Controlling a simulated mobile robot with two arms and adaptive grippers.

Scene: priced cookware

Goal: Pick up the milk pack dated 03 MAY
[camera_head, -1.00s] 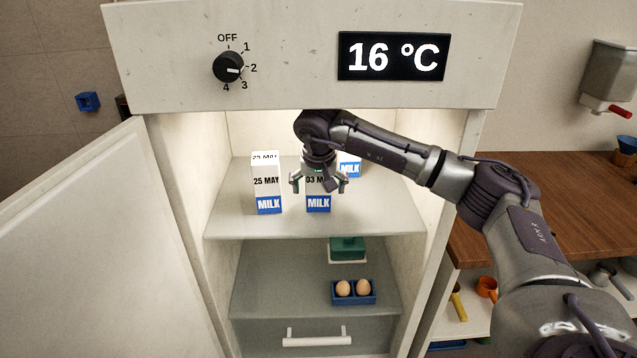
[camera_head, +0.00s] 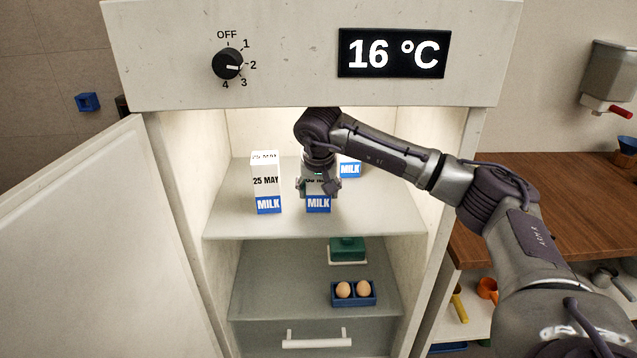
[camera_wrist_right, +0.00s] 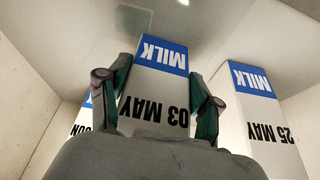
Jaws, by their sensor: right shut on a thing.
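The milk pack dated 03 MAY (camera_head: 318,204) stands upright on the upper fridge shelf (camera_head: 236,222); it also shows in the right wrist view (camera_wrist_right: 158,85). My right gripper (camera_head: 318,188) is shut on it from above, one finger on each side. In the head view the gripper covers much of its date. A second milk pack, dated 25 MAY (camera_head: 266,184), stands to its left. A third milk pack (camera_head: 350,167) stands behind to the right; in the wrist view its date is partly hidden and ends in "UN". My left gripper is not in view.
The open fridge door (camera_head: 90,245) is at the left. The control panel (camera_head: 300,85) with a knob (camera_head: 228,65) and a 16 °C display (camera_head: 394,54) hangs above. Below are a green-lidded dish (camera_head: 347,248) and eggs in a blue holder (camera_head: 353,293). A wooden counter (camera_head: 550,200) is at the right.

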